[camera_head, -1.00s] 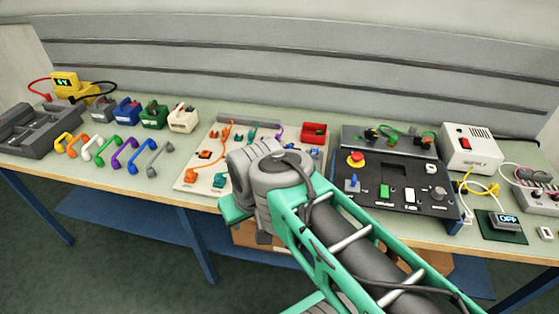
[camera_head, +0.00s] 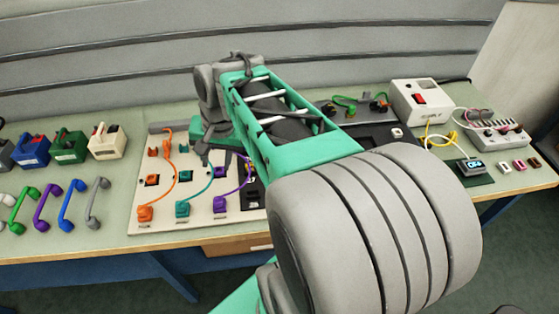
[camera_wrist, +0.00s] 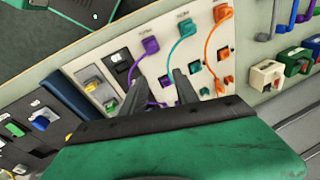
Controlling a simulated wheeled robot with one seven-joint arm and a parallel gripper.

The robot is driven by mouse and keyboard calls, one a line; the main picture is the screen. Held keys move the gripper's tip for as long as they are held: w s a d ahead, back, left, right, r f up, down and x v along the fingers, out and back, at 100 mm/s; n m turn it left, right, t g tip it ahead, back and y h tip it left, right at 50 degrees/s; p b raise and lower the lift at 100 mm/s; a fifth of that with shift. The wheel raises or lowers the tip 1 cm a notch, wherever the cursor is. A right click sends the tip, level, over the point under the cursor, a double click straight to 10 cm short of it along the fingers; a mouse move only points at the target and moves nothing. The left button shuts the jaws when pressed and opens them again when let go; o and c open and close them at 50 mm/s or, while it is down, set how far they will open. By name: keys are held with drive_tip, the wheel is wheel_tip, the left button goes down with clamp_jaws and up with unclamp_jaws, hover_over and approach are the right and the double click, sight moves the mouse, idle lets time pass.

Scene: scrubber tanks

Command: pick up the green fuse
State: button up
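I cannot single out a green fuse with certainty. A small green piece (camera_wrist: 14,130) shows on the dark control panel at the left of the wrist view; I cannot tell if it is a fuse or a switch. In the head view, several small blocks (camera_head: 519,165) lie on the table at the far right; no green shows clearly on them. My gripper (camera_wrist: 160,80) is open and empty, its two dark fingers apart, over the pale board with coloured cords. It also shows in the head view (camera_head: 204,152), partly hidden by my arm.
The pale board (camera_head: 140,190) carries orange, teal and purple plugs. My arm hides much of the dark panel (camera_head: 385,132). A white box with a red switch (camera_head: 421,102) stands at the back right. Coloured handles (camera_head: 70,203) and cases (camera_head: 70,147) occupy the left.

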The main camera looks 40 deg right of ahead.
drive_tip(key=s+d+f+m+y, duration=0.2)
drive_tip(key=d+f+m, duration=0.2)
drive_tip(key=d+m, duration=0.55)
drive_tip(key=s+d+f+m+y, duration=0.1)
drive_tip(key=d+f+m, duration=0.45)
drive_tip(key=d, duration=0.75)
drive_tip(key=shift+m, duration=0.6)
drive_tip(key=x, duration=0.5)
drive_tip(key=shift+w+a+f, duration=0.1)
drive_tip(key=shift+w+f, duration=0.1)
drive_tip(key=shift+w, duration=0.25)
drive_tip(key=shift+f, duration=0.15)
clamp_jaws()
